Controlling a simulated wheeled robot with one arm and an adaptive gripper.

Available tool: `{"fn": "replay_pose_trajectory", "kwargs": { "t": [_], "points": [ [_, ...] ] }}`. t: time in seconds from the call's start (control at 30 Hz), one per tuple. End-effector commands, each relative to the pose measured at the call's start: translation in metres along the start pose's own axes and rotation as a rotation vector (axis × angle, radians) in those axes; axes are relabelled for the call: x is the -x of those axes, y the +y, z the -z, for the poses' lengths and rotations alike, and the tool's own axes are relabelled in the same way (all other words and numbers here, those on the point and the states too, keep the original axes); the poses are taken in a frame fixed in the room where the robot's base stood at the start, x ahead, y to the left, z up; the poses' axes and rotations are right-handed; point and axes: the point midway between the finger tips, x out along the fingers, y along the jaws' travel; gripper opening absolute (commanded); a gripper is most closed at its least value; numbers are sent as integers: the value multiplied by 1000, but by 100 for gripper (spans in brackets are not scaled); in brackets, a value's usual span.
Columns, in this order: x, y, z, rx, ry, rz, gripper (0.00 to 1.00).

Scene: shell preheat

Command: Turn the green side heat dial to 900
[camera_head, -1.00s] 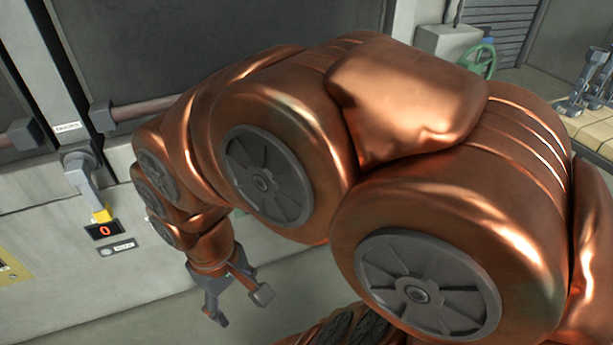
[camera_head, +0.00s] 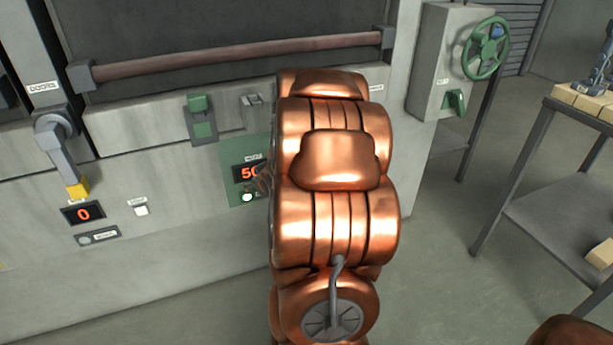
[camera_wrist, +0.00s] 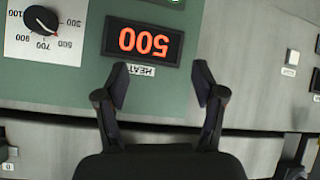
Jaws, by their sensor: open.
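The heat dial (camera_wrist: 42,19) shows at the upper left of the wrist view, a dark round knob on a white numbered plate (camera_wrist: 42,55) on the green panel (camera_wrist: 90,95). The picture there is upside down. The knob's red mark points to about 500. The red display (camera_wrist: 144,42) beside it reads 500. My gripper (camera_wrist: 160,83) is open and empty, its fingers apart below the display in the picture, with the dial off to their left. In the head view my arm hides the dial and part of the display (camera_head: 246,173).
A yellow-tipped lever (camera_head: 70,165) stands over another display (camera_head: 83,214) reading 0. A green switch (camera_head: 200,118) sits above the panel. A green handwheel (camera_head: 485,48) is on a box at right. A grey metal table (camera_head: 560,190) stands further right. Floor around is clear.

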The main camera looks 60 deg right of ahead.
Motion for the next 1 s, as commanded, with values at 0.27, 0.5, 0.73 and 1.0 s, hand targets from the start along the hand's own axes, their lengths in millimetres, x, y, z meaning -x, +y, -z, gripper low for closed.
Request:
{"fn": "replay_pose_trajectory", "kwargs": {
  "t": [0.27, 0.5, 0.73, 1.0],
  "points": [
    [-50, 84, -48, -86, 289, -108, 69],
    [-51, 140, -78, -145, 503, -205, 69],
    [-44, 162, -85, -166, 589, -247, 69],
    [-64, 169, -72, -165, 593, -248, 69]
  ]
}}
